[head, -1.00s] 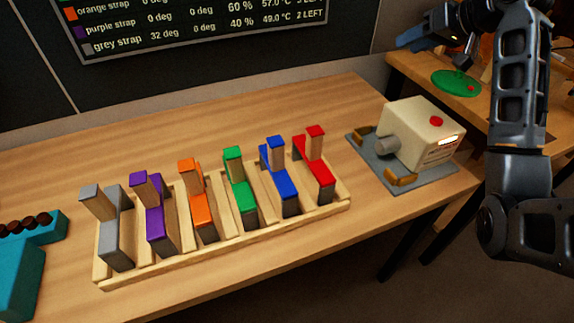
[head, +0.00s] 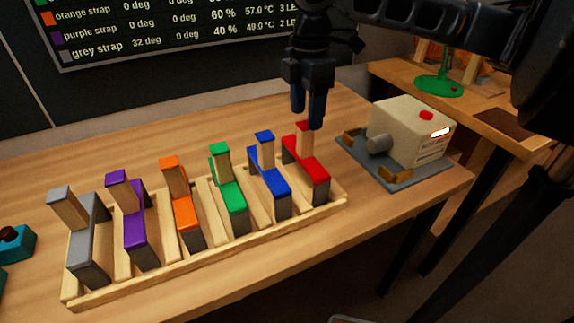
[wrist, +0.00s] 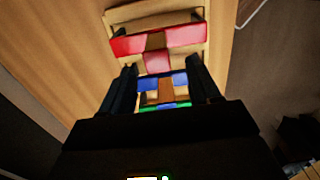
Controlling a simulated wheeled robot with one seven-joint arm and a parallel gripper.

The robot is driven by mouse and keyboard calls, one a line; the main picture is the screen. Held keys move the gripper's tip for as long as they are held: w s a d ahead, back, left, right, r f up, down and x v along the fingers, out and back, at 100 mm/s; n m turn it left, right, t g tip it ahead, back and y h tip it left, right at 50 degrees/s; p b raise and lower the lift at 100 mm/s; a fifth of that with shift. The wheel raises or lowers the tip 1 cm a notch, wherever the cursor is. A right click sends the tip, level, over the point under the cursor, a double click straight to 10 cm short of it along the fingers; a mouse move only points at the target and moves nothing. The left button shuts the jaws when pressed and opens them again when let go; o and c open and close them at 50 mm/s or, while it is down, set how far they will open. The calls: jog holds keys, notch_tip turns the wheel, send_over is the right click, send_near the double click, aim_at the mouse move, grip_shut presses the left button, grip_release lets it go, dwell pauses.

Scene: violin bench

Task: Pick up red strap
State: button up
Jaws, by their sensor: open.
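The red strap (head: 312,167) lies in the right-end slot of the wooden rack, with a wooden handle standing up from it. In the wrist view the red strap (wrist: 186,39) crosses the slot beyond my fingertips. My gripper (head: 308,118) is open and points down just above the red strap's handle. Its fingertips overlap the handle's red top in the head view, so I cannot tell whether they touch it. In the wrist view my gripper (wrist: 160,75) shows a dark finger on each side with a gap between them.
The wooden rack (head: 205,257) also holds blue (head: 270,178), green (head: 232,188), orange (head: 184,205), purple (head: 134,229) and gray (head: 84,245) straps. A cream machine with a red button (head: 400,127) stands right of the rack. The table behind the rack is clear.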

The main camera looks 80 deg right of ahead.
aim_at(306, 127)
jog(key=shift+a+f, duration=0.1)
jog(key=shift+f, duration=0.8)
jog(key=f, duration=0.5)
jog(key=shift+d+f, duration=0.25)
jog(key=shift+f, duration=0.05)
grip_shut()
